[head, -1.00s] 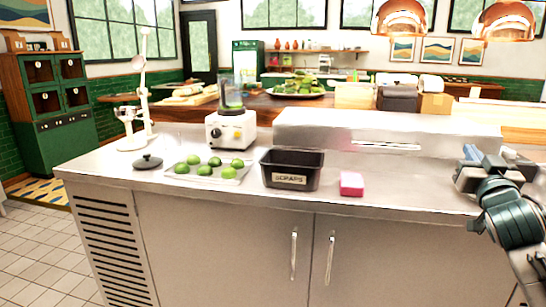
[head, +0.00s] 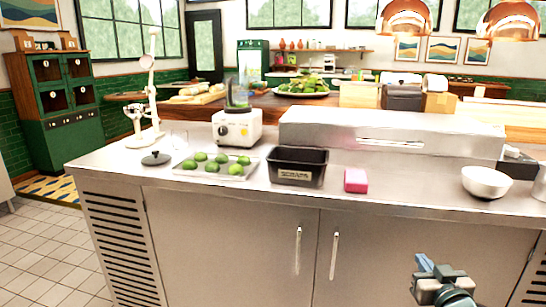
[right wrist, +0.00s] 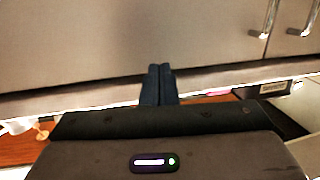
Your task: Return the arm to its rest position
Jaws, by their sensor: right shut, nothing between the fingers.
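My right gripper (head: 426,268) is low at the bottom right of the head view, in front of the cabinet doors and below the counter edge. In the right wrist view its two dark fingers (right wrist: 158,85) are together with nothing between them. The cabinet front (right wrist: 130,35) fills the upper part of that view. My left gripper is not in the head view.
The steel counter (head: 420,192) holds limes on a tray (head: 185,168), a black scraps bin (head: 298,168), a pink sponge (head: 355,180) and a white bowl (head: 486,182). A blender (head: 237,125) stands behind. Door handles (head: 334,255) protrude left of my right gripper.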

